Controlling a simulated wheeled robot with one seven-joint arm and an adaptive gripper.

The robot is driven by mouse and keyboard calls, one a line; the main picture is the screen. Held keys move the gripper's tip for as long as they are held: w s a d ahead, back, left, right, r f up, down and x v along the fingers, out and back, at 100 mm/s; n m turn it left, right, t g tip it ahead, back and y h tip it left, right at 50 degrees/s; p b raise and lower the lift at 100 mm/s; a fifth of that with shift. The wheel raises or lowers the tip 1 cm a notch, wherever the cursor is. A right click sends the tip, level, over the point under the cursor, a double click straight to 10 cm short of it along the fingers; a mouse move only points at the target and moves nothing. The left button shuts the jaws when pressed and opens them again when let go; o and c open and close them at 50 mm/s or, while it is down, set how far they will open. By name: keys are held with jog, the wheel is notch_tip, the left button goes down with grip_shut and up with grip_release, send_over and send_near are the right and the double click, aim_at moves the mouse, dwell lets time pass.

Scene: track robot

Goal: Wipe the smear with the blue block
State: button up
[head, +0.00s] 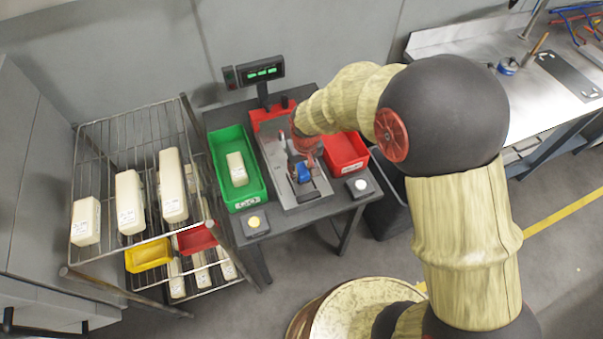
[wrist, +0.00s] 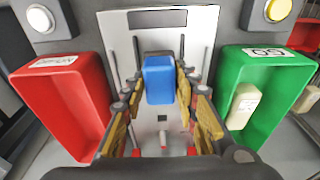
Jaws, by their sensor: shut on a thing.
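The blue block (wrist: 159,80) is between the fingers of my gripper (wrist: 160,92) in the wrist view, and the gripper is shut on it. In the head view the block (head: 303,173) shows below my gripper (head: 302,163), over the grey metal plate of the scale (head: 277,158). Whether the block touches the plate I cannot tell. A dark grey rectangular patch (wrist: 157,19) lies near the plate's front edge; I cannot tell if it is the smear. No other clear smear shows, and my gripper and arm hide part of the plate.
A green tray (head: 218,146) holding a pale block (head: 237,169) and a red tray (head: 345,152) flank the scale. Two buttons (head: 254,221) (head: 361,184) sit at the table front. A wire rack (head: 96,135) with pale blocks stands left; a steel bench (head: 480,66) stands right.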

jog(key=shift+r+p, duration=1.15)
jog(key=shift+r, duration=0.95)
